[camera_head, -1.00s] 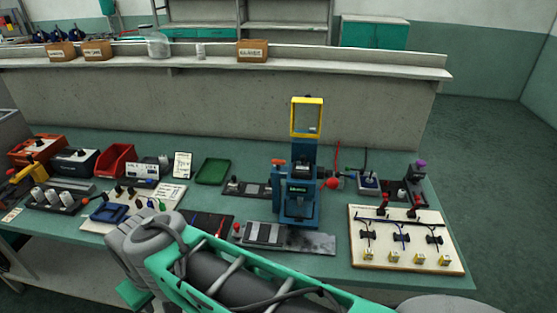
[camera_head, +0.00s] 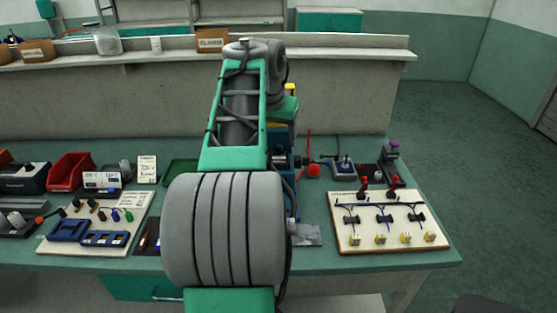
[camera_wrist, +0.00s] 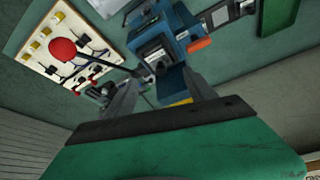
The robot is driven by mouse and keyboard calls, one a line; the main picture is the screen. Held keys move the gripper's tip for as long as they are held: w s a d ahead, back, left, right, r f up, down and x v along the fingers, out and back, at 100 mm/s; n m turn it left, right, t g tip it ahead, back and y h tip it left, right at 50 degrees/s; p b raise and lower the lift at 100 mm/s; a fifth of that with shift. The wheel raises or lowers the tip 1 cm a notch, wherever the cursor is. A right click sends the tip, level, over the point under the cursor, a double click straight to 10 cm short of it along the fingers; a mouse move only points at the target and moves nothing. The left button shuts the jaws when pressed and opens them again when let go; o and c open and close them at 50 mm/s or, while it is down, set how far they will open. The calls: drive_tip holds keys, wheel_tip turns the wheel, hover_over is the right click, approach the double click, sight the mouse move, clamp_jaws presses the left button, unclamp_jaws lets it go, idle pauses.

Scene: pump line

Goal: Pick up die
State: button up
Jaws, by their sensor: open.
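I cannot make out the die for certain in either view. In the wrist view my gripper (camera_wrist: 158,78) is open and empty, its two grey fingers apart and pointing at the blue press (camera_wrist: 156,46). In the head view my arm covers most of the blue press (camera_head: 283,137), and my gripper is hidden behind the arm. The steel plate (camera_head: 305,236) at the press's foot shows only at its right end. The red ball (camera_wrist: 62,49) of a lever stands to the left of the fingers in the wrist view; it also shows in the head view (camera_head: 313,171).
A white board (camera_head: 388,242) with wired parts lies right of the press. A red bin (camera_head: 68,172), a green tray (camera_head: 181,172) and a board with blue holders (camera_head: 58,246) lie left. A low wall (camera_head: 345,108) runs behind the bench.

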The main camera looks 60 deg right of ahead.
sight(279, 146)
drive_tip(key=x, duration=0.5)
drive_tip(key=shift+w+f, duration=0.1)
drive_tip(key=shift+a, duration=0.1)
drive_tip(key=shift+c, duration=0.5)
clamp_jaws()
